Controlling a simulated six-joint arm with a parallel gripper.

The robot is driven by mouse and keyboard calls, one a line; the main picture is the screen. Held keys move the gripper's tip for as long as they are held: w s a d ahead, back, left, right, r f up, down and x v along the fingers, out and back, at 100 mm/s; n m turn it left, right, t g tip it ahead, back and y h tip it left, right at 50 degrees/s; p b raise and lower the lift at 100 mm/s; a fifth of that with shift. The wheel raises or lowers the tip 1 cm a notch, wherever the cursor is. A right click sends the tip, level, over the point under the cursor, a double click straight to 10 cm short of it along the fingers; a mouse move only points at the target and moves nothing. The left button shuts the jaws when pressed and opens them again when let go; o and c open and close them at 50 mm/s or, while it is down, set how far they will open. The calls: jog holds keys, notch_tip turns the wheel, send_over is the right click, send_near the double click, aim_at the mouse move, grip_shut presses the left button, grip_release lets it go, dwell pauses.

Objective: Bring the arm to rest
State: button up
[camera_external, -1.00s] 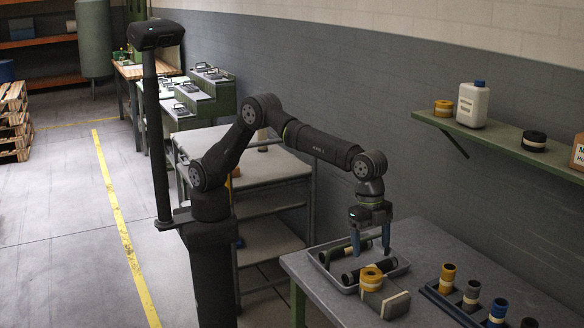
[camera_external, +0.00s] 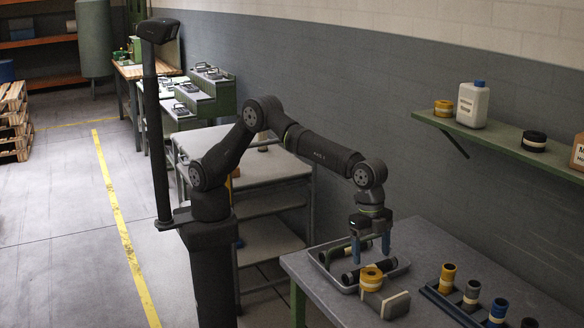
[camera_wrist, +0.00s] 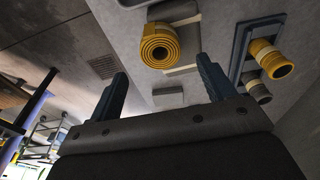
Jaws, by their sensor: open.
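My gripper (camera_external: 371,256) points down with its two blue fingers apart, above the grey tray (camera_external: 343,286) on the near workbench. It is open, with nothing seen between the fingers. Dark tubes (camera_external: 370,270) lie in the tray below and around the fingertips; whether the fingers touch any is hard to tell. In the wrist view the gripper (camera_wrist: 162,72) shows both fingers spread, with a yellow roll (camera_wrist: 160,47) beyond them. My arm reaches out to the right, bent at the elbow.
A blue rack (camera_external: 449,305) holds several upright tubes at the right. A green shelf (camera_external: 485,138) with a white jug (camera_external: 472,104) is on the wall. The bench's back part is clear.

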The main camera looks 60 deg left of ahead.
aim_at(372, 273)
jog(key=f, duration=0.4)
jog(key=d+f, duration=0.1)
jog(key=f, duration=0.2)
jog(key=shift+d+r, duration=0.1)
jog(key=shift+r, duration=1.6)
jog(key=shift+f, duration=0.1)
